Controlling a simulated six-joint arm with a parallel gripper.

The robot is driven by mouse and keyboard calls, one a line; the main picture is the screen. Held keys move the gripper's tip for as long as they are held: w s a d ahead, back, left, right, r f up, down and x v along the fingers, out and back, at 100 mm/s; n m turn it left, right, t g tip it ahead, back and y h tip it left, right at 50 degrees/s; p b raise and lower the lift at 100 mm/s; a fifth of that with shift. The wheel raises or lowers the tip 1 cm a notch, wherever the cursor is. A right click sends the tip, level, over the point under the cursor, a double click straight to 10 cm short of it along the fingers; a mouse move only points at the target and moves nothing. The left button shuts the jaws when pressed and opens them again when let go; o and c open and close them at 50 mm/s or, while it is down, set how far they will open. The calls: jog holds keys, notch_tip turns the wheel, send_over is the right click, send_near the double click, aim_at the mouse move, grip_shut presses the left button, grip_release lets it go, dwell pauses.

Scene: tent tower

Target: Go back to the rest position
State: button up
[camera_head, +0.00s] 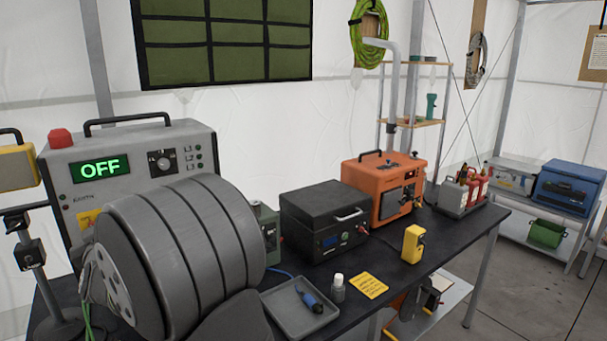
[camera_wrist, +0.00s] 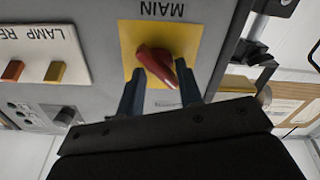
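My gripper (camera_wrist: 160,70) shows in the wrist view with its two dark fingers apart. A red switch handle (camera_wrist: 154,62) on a yellow plate (camera_wrist: 145,35) marked MAIN sits between or just beyond the fingertips. The handle is tilted. Whether the fingers touch it I cannot tell. In the head view a grey console (camera_head: 130,143) with a green display reading OFF (camera_head: 100,170) stands at the left of the bench. My large grey arm covers its lower front, and my gripper is hidden there.
The dark bench (camera_head: 480,222) holds a black case (camera_head: 320,215), an orange unit (camera_head: 375,185), a yellow device (camera_head: 413,243), a grey tray (camera_head: 290,318) and a small bottle (camera_head: 338,288). A lamp stand (camera_head: 35,265) is at far left. A lamp panel (camera_wrist: 40,60) adjoins the switch.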

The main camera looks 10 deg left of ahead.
jog(key=shift+m, duration=1.3)
jog(key=shift+w, duration=0.1)
jog(key=shift+d, duration=0.1)
jog(key=s+d+f+n+g+y, duration=0.1)
jog(key=s+d+f+n+y, duration=0.3)
jog(key=d, duration=0.3)
jog(key=s+d+f+n+g+y, duration=0.1)
jog(key=s+d+f+n+y, duration=0.1)
jog(key=s+d+n, duration=0.35)
jog(key=w+d+x, duration=0.1)
jog(key=w+x, duration=0.1)
jog(key=x, duration=1.4)
jog(key=shift+n, duration=0.45)
jog(key=shift+w+d+f, duration=0.1)
jog(key=shift+f, duration=0.05)
